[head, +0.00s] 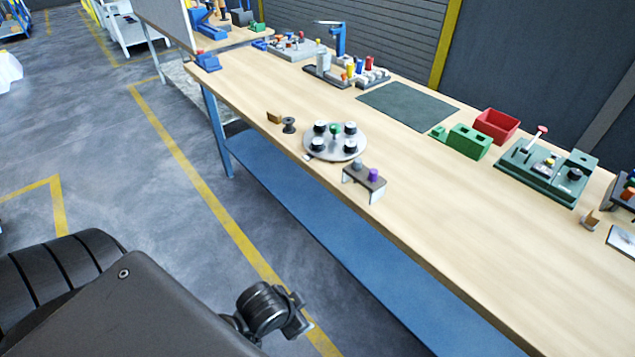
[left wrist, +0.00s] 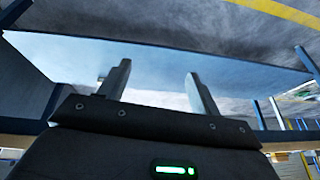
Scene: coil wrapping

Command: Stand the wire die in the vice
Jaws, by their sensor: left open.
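I cannot pick out the wire die with certainty; a small brown block (head: 274,117) lies near the bench's front edge. A small blue device (head: 207,61) at the far left end of the bench may be the vice, but it is too small to tell. My left gripper (left wrist: 158,74) is open and empty in the left wrist view, with its two fingers apart and a blue surface beyond them. In the head view it is not clearly seen, and it is away from the bench-top objects. My right gripper is not in view.
The wooden bench carries a black spool (head: 289,125), a round silver plate (head: 318,151) with black pieces, a small stand (head: 364,181), a dark mat (head: 407,105), a green block (head: 468,141), a red bin (head: 497,125) and a green fixture (head: 548,171).

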